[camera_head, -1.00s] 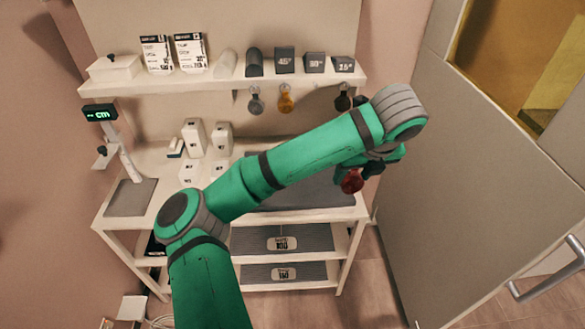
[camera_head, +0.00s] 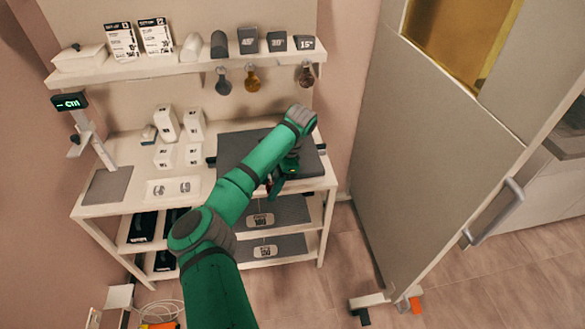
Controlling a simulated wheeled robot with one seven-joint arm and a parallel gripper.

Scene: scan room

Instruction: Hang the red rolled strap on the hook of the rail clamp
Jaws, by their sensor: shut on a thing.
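My gripper (camera_head: 279,182) is low over the front right edge of the table, partly hidden by my arm. It is shut on the red rolled strap (camera_head: 269,183), of which only a small dark red sliver shows beside the gripper. A dark flat pad (camera_head: 236,146) lies on the tabletop behind and under my arm. Small dark blocks sit at the pad's left side (camera_head: 211,161) and right side (camera_head: 321,148). They look like clamps, but I cannot make out a hook on either.
A shelf (camera_head: 150,69) above holds cards and angled blocks. Grey, amber and brown round items (camera_head: 305,77) hang below it. White boxes (camera_head: 166,123) and a tray (camera_head: 172,189) stand left on the table. A door (camera_head: 440,130) stands at right. Floor between is clear.

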